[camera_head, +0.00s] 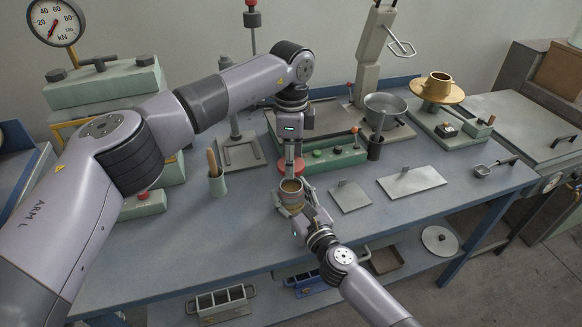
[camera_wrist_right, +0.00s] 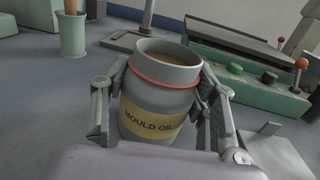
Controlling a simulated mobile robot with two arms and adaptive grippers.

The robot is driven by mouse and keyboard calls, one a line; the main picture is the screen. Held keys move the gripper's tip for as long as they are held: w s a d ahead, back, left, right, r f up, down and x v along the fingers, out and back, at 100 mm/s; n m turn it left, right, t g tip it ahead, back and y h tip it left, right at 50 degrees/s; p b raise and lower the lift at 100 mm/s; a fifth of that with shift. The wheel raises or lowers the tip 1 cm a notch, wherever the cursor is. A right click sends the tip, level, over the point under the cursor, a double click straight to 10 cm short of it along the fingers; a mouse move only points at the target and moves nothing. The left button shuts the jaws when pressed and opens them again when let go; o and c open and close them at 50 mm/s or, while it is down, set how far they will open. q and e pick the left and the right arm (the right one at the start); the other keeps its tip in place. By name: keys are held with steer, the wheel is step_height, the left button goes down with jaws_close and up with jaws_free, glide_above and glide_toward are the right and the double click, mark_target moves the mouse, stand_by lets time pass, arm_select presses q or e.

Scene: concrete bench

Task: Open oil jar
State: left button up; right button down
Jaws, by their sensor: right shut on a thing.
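The oil jar (camera_head: 291,193) stands uncovered between the fingers of my right gripper (camera_head: 291,207), near the front of the bench. In the right wrist view the grey jar (camera_wrist_right: 160,92) has a yellow "MOULD OIL" label, a red ring below its open rim and brown contents. My right gripper (camera_wrist_right: 160,110) is shut around its body. My left gripper (camera_head: 290,157) points down above the jar. A round red lid (camera_head: 297,168) is at its narrow fingertips, apart from the jar's mouth. The lid's top is partly hidden by the fingers.
A green control box (camera_head: 335,155) is behind the jar. A cup with wooden handles (camera_head: 217,183) stands to the left. Flat metal plates (camera_head: 412,181) lie to the right, near a dark cup (camera_head: 375,148). The bench front left (camera_head: 180,240) is clear.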

steer(key=c, duration=0.6)
jaws_free()
steer(key=shift+o, duration=0.2)
steer(key=shift+s, duration=0.1)
